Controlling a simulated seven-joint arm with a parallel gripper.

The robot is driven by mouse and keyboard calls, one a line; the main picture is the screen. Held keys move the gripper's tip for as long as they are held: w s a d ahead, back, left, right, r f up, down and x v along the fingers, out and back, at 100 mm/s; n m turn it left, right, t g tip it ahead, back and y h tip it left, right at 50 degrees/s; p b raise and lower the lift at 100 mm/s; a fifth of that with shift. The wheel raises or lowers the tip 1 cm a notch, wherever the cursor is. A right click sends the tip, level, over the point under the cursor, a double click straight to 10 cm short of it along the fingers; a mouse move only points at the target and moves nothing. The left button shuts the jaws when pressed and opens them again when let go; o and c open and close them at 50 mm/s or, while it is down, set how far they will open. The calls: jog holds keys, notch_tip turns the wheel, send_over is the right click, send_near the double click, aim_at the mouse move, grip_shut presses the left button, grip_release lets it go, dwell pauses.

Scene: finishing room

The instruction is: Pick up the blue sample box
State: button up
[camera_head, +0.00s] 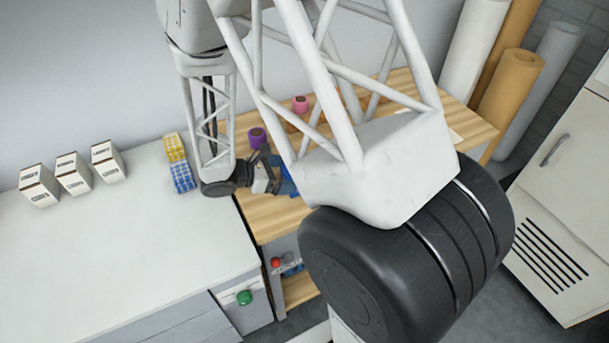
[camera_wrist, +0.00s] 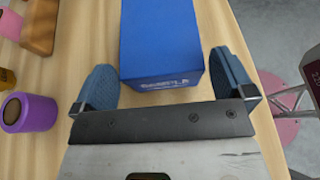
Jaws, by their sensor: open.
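The blue sample box (camera_wrist: 160,40) lies on the wooden bench in the wrist view, with white lettering on its near face. My gripper (camera_wrist: 163,80) is open, with one blue-grey finger on each side of the box's near end. The left finger looks close to the box and the right finger sits beside its right edge; I cannot tell whether either touches. In the head view my gripper (camera_head: 277,180) is over the wooden bench, and a bit of blue shows beside it. Most of the box is hidden there by my arm.
A purple roll (camera_wrist: 30,112) stands left of my gripper on the wooden bench (camera_wrist: 60,155), and a wooden block (camera_wrist: 41,25) lies farther back. In the head view, white boxes (camera_head: 73,173) and yellow and blue patterned packs (camera_head: 183,177) stand on the white counter (camera_head: 120,240).

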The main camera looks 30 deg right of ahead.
jog(key=shift+x, duration=2.45)
jog(key=shift+a+f, duration=0.1)
jog(key=c, duration=0.7)
jog(key=shift+o, duration=0.2)
jog(key=shift+r, duration=1.55)
jog(key=shift+s+r, duration=0.25)
jog(key=shift+r, duration=0.05)
jog(key=s+a+r, duration=0.1)
jog(key=s+a, duration=0.2)
jog(key=s, duration=1.2)
jog(key=shift+r, duration=0.2)
